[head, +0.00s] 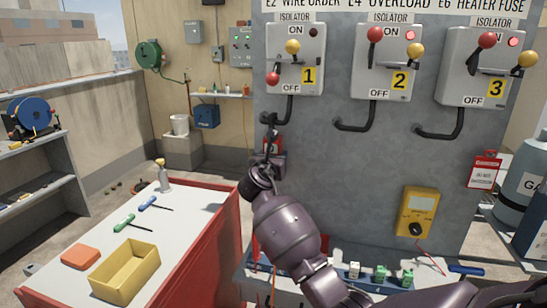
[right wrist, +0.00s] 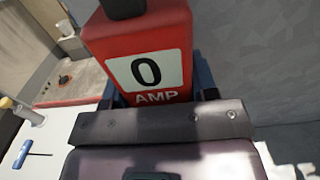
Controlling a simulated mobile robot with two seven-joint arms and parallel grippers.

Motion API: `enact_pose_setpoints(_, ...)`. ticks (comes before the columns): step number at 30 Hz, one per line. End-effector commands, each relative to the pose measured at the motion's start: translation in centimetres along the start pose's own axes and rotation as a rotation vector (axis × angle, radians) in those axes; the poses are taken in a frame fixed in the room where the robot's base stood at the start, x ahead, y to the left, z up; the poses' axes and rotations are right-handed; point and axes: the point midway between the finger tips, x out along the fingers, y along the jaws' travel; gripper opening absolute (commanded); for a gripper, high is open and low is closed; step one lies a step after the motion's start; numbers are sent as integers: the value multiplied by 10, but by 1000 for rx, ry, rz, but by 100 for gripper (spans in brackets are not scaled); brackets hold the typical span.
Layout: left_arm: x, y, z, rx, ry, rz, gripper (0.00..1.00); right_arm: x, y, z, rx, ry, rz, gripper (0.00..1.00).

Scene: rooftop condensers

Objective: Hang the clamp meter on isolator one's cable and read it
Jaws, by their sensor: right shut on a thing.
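The red clamp meter (right wrist: 140,62) fills the top of the right wrist view, with a white display that reads 0 AMP. In the head view it (head: 273,142) is small and partly hidden by my gripper. My right gripper (head: 270,160) is shut on its body. The black top of the meter is at the lower end of isolator one's cable (head: 283,112); I cannot tell whether its jaw is around the cable. Isolator one (head: 296,62) has its red knob low, its yellow knob high and a dark lamp. My left gripper is not in view.
Isolators two (head: 389,66) and three (head: 483,68) have lit red lamps. A yellow meter (head: 418,212) and a red tag (head: 484,168) hang on the grey panel. A red-sided bench (head: 190,225) at left holds a yellow bin (head: 125,270) and tools. A ledge with small parts runs below the panel.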

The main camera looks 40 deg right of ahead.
Motion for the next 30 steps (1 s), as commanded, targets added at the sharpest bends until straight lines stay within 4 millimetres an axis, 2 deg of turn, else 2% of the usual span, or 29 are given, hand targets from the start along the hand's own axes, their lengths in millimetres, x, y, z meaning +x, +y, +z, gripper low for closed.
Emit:
enact_pose_setpoints(1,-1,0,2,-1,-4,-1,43,0,0,1,0,-1,0,56)
enact_pose_setpoints(6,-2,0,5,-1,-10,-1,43,0,0,0,0,-1,0,82)
enact_pose_setpoints(17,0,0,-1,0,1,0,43,-4,0,0,-1,1,0,83)
enact_pose_setpoints(23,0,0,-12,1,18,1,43,-30,0,1,1,0,1,83)
enact_pose_setpoints(30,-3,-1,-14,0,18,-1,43,-74,0,1,1,1,2,83)
